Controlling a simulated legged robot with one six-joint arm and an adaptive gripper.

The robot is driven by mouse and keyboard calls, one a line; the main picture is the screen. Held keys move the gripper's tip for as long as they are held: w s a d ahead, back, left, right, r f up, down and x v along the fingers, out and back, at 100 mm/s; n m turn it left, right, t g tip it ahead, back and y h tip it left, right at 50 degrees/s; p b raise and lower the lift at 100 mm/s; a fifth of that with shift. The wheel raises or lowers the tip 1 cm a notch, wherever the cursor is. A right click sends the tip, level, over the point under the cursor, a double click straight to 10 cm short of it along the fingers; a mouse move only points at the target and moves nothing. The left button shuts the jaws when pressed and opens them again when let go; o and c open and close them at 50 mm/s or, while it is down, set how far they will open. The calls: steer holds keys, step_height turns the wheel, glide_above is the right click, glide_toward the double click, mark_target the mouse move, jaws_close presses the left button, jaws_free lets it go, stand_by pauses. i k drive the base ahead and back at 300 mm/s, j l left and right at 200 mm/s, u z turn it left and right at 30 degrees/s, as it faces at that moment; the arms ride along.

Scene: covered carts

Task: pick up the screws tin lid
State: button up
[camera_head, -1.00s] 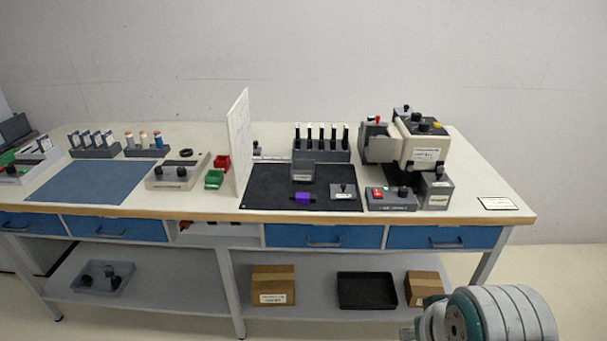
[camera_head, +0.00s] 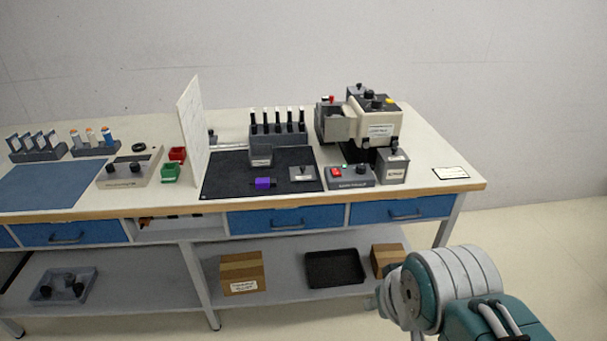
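A grey tin (camera_head: 391,168) with a dark knob on its lid (camera_head: 394,153) stands at the right of the workbench, beside the cream machine. Its front label is too small to read, so I cannot tell for sure that it is the screws tin. A flat grey piece with a black knob (camera_head: 303,174) lies on the dark mat and also looks like a lid. A grey labelled box (camera_head: 261,156) stands at the back of that mat. My arm shows at the lower right, in front of the bench and away from these things. My gripper is not in view.
A cream machine (camera_head: 375,125) and a grey control box with a red button (camera_head: 350,178) crowd the tins. A purple block (camera_head: 263,183) lies on the dark mat (camera_head: 222,178). A white upright panel (camera_head: 192,130) divides the bench. The right end of the tabletop is mostly clear.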

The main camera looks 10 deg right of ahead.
mark_target(302, 173)
steer(key=i+j, duration=0.15)
steer(key=i, duration=0.65)
steer(key=i+j, duration=0.1)
steer(key=i, duration=0.7)
